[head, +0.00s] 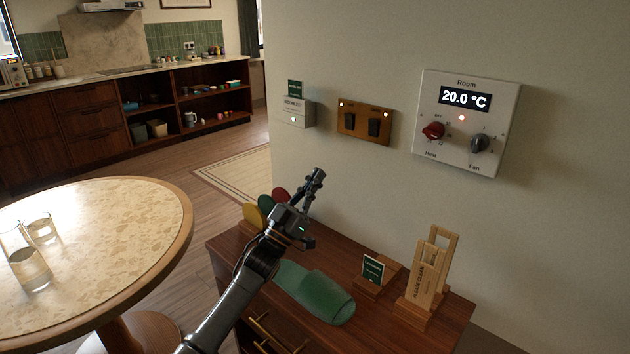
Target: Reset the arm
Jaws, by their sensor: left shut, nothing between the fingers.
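My left gripper (315,177) comes up from the bottom of the head view and is shut and empty. It hangs in front of the wall, above the wooden cabinet (312,247). It is apart from the wall panels in the picture. My right gripper is not in view. A white thermostat panel (497,96) on the wall reads 20.0 °C. It has a red Heat knob (433,131), a black Fan knob (480,143) and a lit red light. A brass plate (351,129) with two dark switches is on the wall left of it.
A small sign box (297,112) is on the wall. On the cabinet are green slippers (330,297), a small sign (373,269), a wooden card holder (430,268) and coloured discs (256,217). A round table (178,222) with glasses (30,268) stands left.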

